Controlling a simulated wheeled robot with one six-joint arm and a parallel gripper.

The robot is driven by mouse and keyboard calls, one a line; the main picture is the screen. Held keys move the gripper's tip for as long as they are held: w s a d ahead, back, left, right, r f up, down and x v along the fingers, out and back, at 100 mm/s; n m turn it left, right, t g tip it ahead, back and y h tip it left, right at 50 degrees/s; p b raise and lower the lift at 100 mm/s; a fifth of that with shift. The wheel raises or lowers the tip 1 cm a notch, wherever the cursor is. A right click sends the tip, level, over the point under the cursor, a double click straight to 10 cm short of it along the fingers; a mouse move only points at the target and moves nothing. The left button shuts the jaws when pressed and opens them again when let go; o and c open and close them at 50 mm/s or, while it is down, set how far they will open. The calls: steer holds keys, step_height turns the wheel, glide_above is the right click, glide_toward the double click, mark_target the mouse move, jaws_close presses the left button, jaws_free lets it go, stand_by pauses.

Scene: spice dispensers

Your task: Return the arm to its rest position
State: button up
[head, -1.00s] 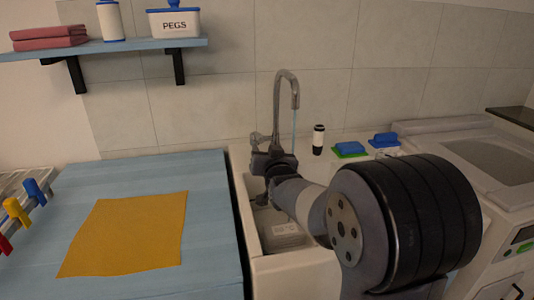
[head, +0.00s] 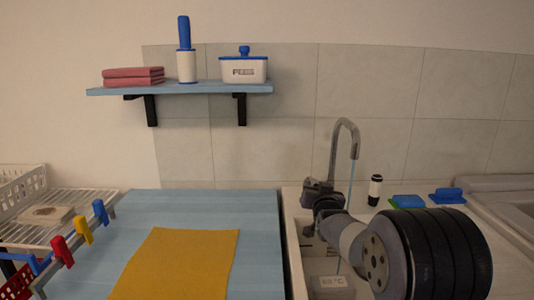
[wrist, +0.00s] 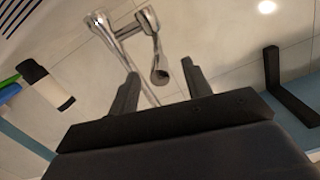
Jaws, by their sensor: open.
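My gripper (wrist: 156,92) is open and empty in the wrist view, its two dark fingers apart. The metal faucet (wrist: 125,30) shows beyond the fingers there. In the head view my arm reaches from the lower right toward the sink, and my gripper (head: 318,200) is at its far end, close to the faucet (head: 346,135). I cannot tell whether they touch. The fingers are hard to make out in the head view. A thin bluish stream runs down from the spout.
The sink (head: 292,235) lies under my arm. A black-and-white bottle (head: 375,190), a green sponge (head: 407,202) and a blue brush (head: 446,195) stand behind it. A yellow cloth (head: 178,265) lies on the blue counter (head: 262,220) at left. A shelf (head: 205,87) hangs above.

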steer(key=w, duration=0.3)
steer(key=shift+w+f, duration=0.2)
steer(key=shift+w, duration=0.05)
steer(key=shift+s+f, duration=0.1)
steer(key=shift+f, duration=0.15)
steer(key=shift+t+b, duration=0.3)
steer(key=shift+r, duration=0.2)
